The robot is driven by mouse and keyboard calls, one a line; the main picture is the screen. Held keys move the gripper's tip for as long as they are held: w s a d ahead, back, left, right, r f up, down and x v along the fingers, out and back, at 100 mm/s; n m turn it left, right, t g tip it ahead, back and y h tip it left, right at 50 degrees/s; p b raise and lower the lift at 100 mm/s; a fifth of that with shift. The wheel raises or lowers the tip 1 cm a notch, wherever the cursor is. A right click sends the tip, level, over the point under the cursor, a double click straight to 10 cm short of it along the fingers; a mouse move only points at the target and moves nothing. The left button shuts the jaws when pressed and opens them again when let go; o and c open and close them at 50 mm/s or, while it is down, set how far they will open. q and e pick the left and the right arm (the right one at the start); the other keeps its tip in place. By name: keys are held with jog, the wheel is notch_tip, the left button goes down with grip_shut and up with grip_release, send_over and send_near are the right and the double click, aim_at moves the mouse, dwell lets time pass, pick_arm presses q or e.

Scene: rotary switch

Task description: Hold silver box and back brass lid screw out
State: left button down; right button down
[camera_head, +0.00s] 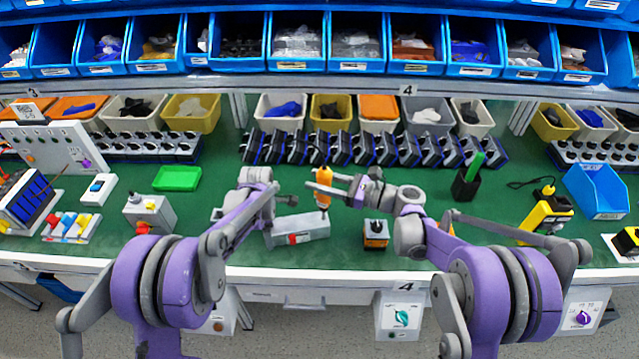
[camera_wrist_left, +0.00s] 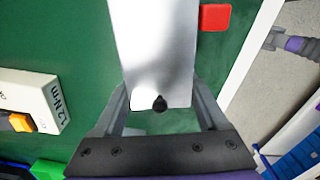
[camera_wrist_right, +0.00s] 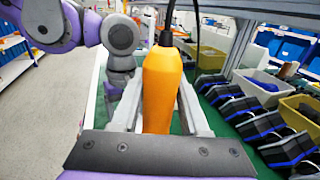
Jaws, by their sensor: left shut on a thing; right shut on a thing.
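The silver box (camera_head: 313,228) lies on the green bench top in the head view, with a red part on its front side. It fills the upper middle of the left wrist view (camera_wrist_left: 152,50). My left gripper (camera_wrist_left: 160,110) is shut on one end of the box, where a small dark knob shows. My right gripper (camera_head: 324,187) is shut on an orange screwdriver (camera_wrist_right: 161,90), which is held roughly upright with its lower end over the right part of the box. The brass lid screw cannot be made out, nor whether the driver tip touches it.
A black and orange block (camera_head: 376,235) stands right of the box. A grey switch box (camera_head: 150,213) is to the left, a green tray (camera_head: 177,179) behind it. A row of dark holders (camera_head: 350,149) lines the back. Green bench (camera_head: 345,255) is bare in front.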

aim_at(331, 175)
jog(key=shift+r, duration=1.65)
